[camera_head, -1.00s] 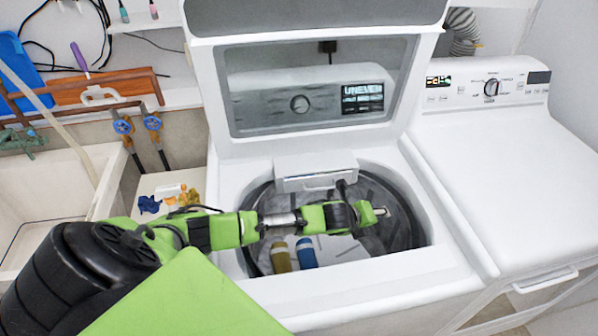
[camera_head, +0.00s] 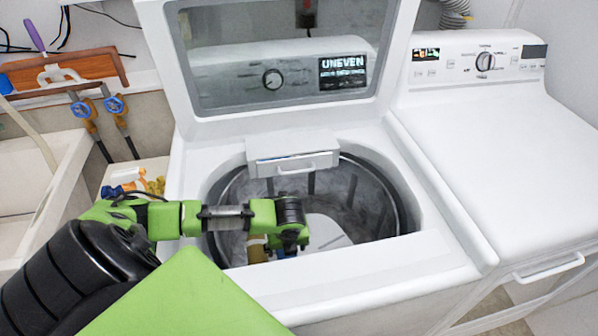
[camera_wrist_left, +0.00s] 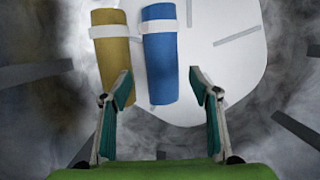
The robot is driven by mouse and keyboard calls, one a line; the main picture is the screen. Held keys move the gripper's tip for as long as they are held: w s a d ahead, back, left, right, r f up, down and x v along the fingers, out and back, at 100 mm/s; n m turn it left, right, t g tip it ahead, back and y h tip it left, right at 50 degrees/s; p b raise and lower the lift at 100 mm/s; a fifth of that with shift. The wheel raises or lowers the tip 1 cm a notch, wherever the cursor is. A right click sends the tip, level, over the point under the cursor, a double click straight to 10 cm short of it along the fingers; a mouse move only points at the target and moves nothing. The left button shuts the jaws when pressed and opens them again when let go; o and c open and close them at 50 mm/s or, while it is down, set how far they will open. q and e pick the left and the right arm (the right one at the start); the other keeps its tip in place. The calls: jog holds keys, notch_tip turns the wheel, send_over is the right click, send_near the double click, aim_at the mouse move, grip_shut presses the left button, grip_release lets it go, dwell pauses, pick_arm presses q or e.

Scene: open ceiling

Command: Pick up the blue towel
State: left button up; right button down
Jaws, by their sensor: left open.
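The blue towel (camera_wrist_left: 160,55) is rolled up with a white band near its far end. It lies in the washer drum on a pale surface. In the head view only a bit of the blue towel (camera_head: 286,252) shows under my gripper. In the left wrist view, my left gripper (camera_wrist_left: 160,88) is open and empty. Its two fingertips frame the near end of the blue towel, with the left one close to the yellow towel's near end. I cannot tell the height gap. My right gripper is not in view.
A rolled yellow-brown towel (camera_wrist_left: 113,50) lies just left of the blue one. The washer's drum rim (camera_head: 405,205) surrounds my arm, its raised lid (camera_head: 185,95) stands behind, and a dispenser drawer (camera_head: 292,165) juts over the opening. A second white machine (camera_head: 490,150) stands right.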

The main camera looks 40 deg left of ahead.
pick_arm(q)
jog(key=shift+f, duration=0.65)
jog(key=shift+x, duration=3.1)
jog(key=shift+w+r, duration=0.1)
jog(key=shift+w, duration=0.05)
jog(key=c, duration=1.2)
